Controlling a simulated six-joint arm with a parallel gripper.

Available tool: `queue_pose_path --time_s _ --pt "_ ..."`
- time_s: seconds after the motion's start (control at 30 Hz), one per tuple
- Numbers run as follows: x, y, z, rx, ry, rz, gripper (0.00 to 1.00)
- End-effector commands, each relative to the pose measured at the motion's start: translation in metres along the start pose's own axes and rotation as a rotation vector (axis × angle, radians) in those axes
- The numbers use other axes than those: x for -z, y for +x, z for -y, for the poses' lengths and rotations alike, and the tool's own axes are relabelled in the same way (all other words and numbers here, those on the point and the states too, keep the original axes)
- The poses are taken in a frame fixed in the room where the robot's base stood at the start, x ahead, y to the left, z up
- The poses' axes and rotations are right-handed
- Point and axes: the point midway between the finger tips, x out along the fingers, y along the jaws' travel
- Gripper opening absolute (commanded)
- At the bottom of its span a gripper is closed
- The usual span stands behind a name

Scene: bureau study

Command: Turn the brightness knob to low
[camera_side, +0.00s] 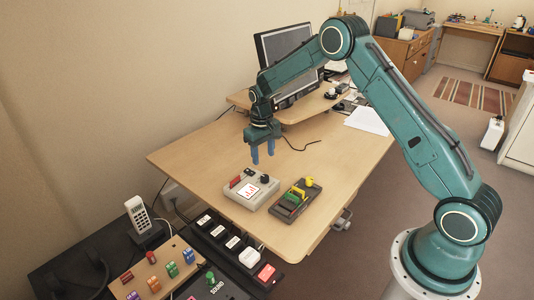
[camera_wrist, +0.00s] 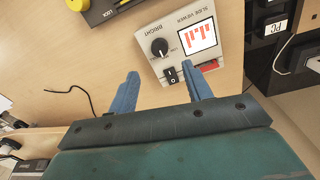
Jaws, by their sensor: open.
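The brightness knob (camera_wrist: 159,47) is a round black dial with a pale mark, beside the word BRIGHT on the light grey slide viewer (camera_wrist: 183,25). In the side view the knob (camera_side: 265,179) stands on the slide viewer (camera_side: 247,199), on the desk. The exact pointer setting is too small to read. My gripper (camera_wrist: 161,77) is open and empty, its two blue fingers apart. In the side view my gripper (camera_side: 263,158) hangs above the desk behind the slide viewer, fingers down and clear of the knob.
The viewer also has a lit screen with red bars (camera_wrist: 198,37) and a black rocker switch (camera_wrist: 171,75). A dark device with a yellow knob (camera_side: 293,199) stands to its right. A panel of labelled buttons (camera_side: 227,238) lies beyond the desk's left edge.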

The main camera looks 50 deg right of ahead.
Motion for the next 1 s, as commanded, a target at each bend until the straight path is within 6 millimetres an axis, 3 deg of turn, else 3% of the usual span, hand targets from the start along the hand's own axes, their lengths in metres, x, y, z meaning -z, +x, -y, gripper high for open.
queue_pose_path --time_s 0.5,0.7,1.0 --pt "0.000 0.074 0.000 0.001 0.001 0.000 0.50" --pt "0.000 0.086 0.000 0.001 0.001 0.000 0.50" --pt "0.000 0.089 0.000 0.001 0.001 -0.001 0.50"
